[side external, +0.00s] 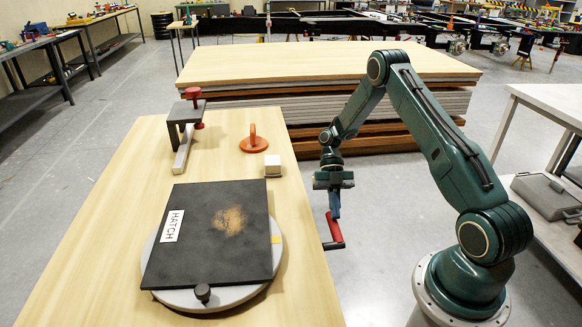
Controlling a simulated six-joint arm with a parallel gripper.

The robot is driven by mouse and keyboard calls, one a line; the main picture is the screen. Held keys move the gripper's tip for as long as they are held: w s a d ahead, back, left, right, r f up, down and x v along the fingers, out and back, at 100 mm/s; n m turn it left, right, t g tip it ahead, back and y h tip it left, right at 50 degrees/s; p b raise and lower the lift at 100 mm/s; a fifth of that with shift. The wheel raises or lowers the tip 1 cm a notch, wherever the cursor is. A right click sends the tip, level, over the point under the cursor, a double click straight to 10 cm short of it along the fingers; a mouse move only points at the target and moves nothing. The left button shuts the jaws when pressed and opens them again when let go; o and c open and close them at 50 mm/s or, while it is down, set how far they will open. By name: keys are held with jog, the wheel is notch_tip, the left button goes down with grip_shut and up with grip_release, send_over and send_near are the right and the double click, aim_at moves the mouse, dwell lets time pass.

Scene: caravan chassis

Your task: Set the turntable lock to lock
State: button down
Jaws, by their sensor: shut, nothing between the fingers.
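A round grey turntable (270,283) lies on the wooden bench top, mostly covered by a black square panel labelled HATCH (190,258). A dark knob (203,292) stands at the panel's front edge.
The bench (90,290) also holds a clamp with a red knob (192,94), an orange suction cup (254,143) and a small pale block (273,166). A sheet stack (330,65) stands behind. A grey side table (550,100) is at right.

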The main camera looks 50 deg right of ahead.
jog(key=shift+w+d+f, duration=0.2)
jog(key=shift+f, duration=0.45)
jog(key=shift+w+d+f, duration=0.15)
jog(key=shift+f, duration=1.55)
jog(key=shift+w+d+r, duration=0.1)
jog(key=shift+w+d, duration=0.05)
jog(key=shift+v, duration=0.95)
notch_tip(320, 180, up, 8)
jog(key=shift+w+d+r, duration=0.15)
jog(key=shift+d, duration=0.1)
